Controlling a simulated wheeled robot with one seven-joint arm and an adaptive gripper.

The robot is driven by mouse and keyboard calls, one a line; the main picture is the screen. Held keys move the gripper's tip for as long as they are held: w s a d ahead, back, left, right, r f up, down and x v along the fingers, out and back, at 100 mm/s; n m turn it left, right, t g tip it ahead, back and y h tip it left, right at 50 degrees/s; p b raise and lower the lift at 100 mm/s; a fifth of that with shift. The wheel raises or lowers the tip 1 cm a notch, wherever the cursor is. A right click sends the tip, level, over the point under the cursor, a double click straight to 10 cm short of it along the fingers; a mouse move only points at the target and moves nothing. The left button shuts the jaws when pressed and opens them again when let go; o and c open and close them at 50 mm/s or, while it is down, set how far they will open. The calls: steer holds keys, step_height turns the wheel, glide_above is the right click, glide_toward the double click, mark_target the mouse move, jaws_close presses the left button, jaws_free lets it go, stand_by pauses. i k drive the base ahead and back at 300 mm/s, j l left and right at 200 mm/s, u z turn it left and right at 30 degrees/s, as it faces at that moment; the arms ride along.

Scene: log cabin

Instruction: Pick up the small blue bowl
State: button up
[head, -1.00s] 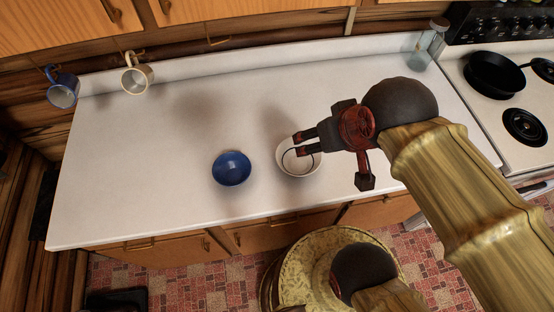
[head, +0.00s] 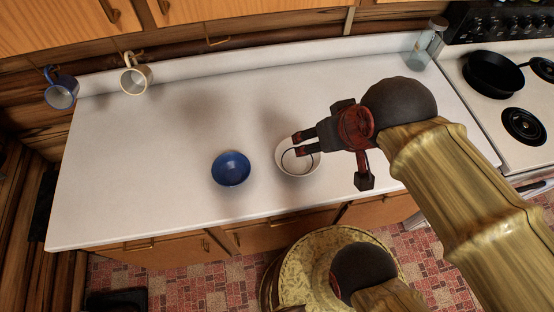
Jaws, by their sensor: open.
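The small blue bowl (head: 231,169) sits upright on the white counter, near its front edge and left of my gripper. My gripper (head: 301,144) reaches in from the right with its fingers pointing left. It is open and holds nothing. It appears above a white bowl (head: 296,166), whose far part it hides. The blue bowl is in full view, apart from my gripper.
The counter (head: 140,170) is clear to the left and behind the bowls. A cream mug (head: 136,79) and a blue mug (head: 61,92) hang at the back left. A glass jar (head: 419,58) stands at the back right, beside the stove with a black pan (head: 491,74).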

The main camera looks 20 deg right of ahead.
mark_target(232, 169)
steer(key=k+j, duration=0.2)
steer(key=j, duration=0.2)
steer(key=k+j+z, duration=0.1)
steer(key=j, duration=0.35)
steer(key=k+j, duration=0.3)
steer(key=j+z, duration=0.05)
steer(key=j, duration=0.05)
